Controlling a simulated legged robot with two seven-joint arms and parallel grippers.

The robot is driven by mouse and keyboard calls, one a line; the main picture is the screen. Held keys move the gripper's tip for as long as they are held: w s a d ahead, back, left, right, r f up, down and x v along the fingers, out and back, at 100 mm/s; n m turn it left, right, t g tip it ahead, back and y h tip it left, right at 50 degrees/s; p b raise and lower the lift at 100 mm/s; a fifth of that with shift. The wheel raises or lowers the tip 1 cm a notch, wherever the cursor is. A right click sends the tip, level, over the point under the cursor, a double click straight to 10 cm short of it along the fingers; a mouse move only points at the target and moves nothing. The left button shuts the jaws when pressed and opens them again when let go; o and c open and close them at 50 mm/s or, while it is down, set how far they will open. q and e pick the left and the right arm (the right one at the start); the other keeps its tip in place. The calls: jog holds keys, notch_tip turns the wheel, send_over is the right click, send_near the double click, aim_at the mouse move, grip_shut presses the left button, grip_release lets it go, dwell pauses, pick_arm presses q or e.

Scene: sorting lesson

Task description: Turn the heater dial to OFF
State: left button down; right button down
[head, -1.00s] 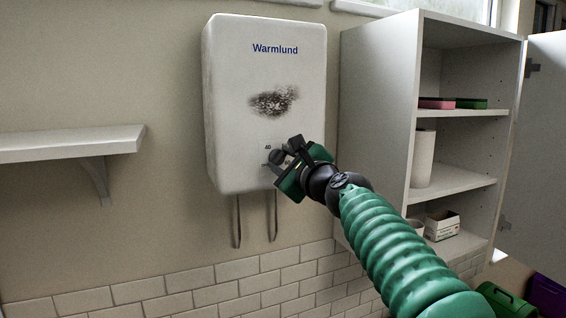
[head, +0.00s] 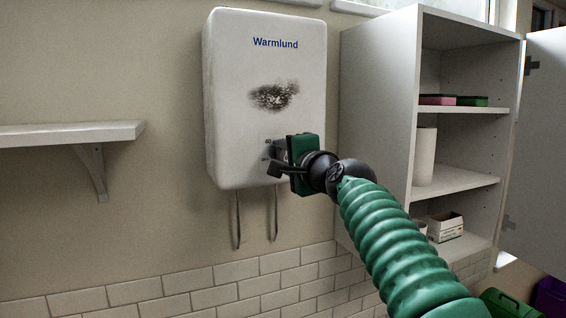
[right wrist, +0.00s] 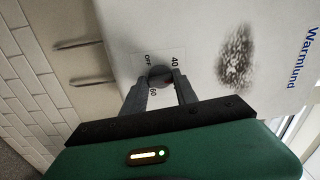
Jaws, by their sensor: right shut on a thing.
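The white Warmlund heater (head: 232,80) hangs on the wall in the head view. Its dial is low on the front, mostly hidden there by my right gripper (head: 278,158). The labels OFF, 40 and 60 show around the dial. My left gripper is not in view.
A dark stain (head: 273,97) marks the heater front. Two pipes (head: 237,220) hang below it. An empty wall shelf (head: 70,134) is at the left. An open cabinet (head: 376,110) with sponges, a paper roll and a box stands close at the right.

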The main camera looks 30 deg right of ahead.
jog(key=n+b, duration=0.1)
jog(key=n, duration=0.1)
jog(key=f+n+b, duration=0.1)
jog(key=n, duration=0.2)
jog(key=shift+w+n, duration=0.1)
jog(key=shift+n, duration=0.2)
jog(key=n+b, duration=0.1)
jog(key=n, duration=0.4)
jog(key=shift+f+b, duration=0.1)
jog(key=shift+b, duration=0.3)
jog(key=n+b, duration=0.1)
jog(key=n, duration=0.4)
jog(key=shift+d+n, duration=0.15)
jog(key=shift+n, duration=0.25)
jog(key=n, duration=0.6)
jog(key=shift+d+b, duration=0.1)
jog(key=shift+b, duration=0.25)
jog(key=shift+n, duration=0.3)
jog(key=c, duration=1.1)
grip_release()
jog(key=shift+o, duration=0.7)
jog(key=shift+w+r, duration=0.1)
jog(key=shift+r, duration=0.1)
